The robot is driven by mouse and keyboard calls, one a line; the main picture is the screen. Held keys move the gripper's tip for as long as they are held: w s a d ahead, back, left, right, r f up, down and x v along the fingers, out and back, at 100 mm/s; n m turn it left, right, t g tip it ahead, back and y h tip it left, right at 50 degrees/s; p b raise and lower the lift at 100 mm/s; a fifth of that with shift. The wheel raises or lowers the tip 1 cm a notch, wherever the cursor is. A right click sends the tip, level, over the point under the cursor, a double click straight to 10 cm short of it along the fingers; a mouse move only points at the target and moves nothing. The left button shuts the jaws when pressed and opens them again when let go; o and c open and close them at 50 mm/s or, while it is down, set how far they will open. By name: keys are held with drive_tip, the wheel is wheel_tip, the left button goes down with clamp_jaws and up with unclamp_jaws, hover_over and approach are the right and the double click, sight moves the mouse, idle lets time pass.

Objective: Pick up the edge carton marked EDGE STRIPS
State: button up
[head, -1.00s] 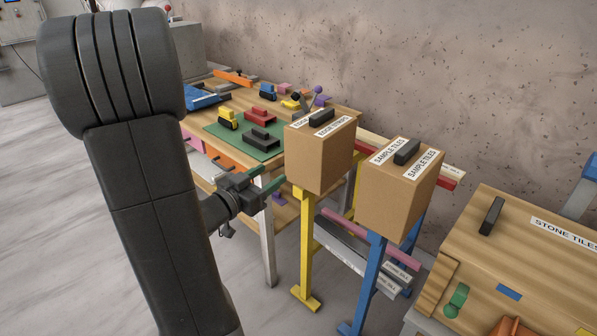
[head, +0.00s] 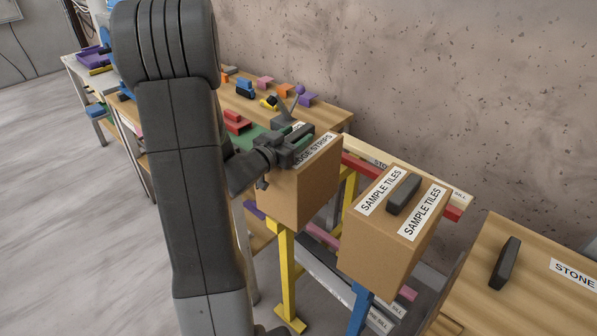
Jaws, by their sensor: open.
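The edge carton (head: 305,187) is a brown box on a yellow stand (head: 287,272). Its white label reads partly as EDGE STRIPS; my gripper covers the rest. My gripper (head: 300,138) is open at the carton's top, on its left side in the head view. The carton's dark top handle is mostly or wholly hidden behind the gripper. I cannot tell whether the fingers are around the handle or touching it.
A similar carton marked SAMPLE TILES (head: 385,250) stands close on the right, on a blue stand (head: 360,310). A wooden box marked STONE (head: 540,305) is at far right. A workbench (head: 335,116) with coloured blocks lies behind, against the wall.

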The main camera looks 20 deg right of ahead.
clamp_jaws()
idle(1.4)
